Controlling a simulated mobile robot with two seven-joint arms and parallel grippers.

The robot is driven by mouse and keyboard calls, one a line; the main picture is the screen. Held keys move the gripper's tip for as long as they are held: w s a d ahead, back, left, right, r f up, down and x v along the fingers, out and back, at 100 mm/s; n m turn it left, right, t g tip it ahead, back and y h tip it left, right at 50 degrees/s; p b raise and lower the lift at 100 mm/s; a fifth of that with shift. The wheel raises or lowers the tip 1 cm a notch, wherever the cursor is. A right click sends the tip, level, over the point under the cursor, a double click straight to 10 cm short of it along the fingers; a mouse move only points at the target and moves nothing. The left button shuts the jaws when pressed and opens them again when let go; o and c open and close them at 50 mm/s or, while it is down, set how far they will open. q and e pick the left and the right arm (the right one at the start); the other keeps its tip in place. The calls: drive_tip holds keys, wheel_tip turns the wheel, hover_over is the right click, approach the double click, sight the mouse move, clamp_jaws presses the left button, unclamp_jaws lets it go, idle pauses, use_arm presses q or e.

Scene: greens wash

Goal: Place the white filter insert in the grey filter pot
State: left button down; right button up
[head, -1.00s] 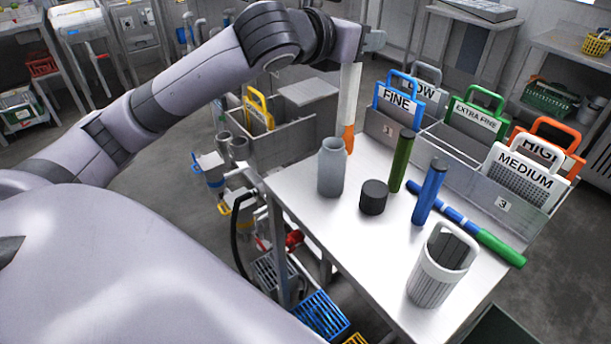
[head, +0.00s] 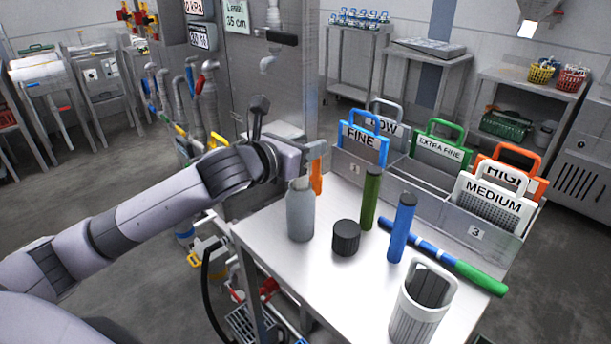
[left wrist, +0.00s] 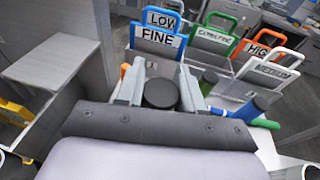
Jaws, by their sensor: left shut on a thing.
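The pot is not clear in the left wrist view. My right gripper is not in view.
A black lid (head: 346,238), a green cylinder (head: 371,198), a blue cylinder (head: 402,228) and a ribbed grey container (head: 422,305) stand nearby. A blue-green rod (head: 440,256) lies to the right. An orange piece (head: 318,177) shows beside the gripper. Labelled cards stand in bins behind.

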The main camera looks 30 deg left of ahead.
use_arm(q)
drive_tip(key=shift+f+b, duration=0.3)
drive_tip(key=shift+f, duration=2.65)
drive_tip(key=shift+f, duration=0.2)
drive_tip(key=c, duration=0.7)
unclamp_jaws()
drive_tip(key=shift+r, duration=0.1)
drive_tip(key=shift+s+r, duration=0.1)
drive_tip(key=b+v, duration=0.1)
drive_tip(key=v, duration=1)
drive_tip(key=shift+s+b, duration=0.3)
drive_tip(key=shift+s, duration=0.1)
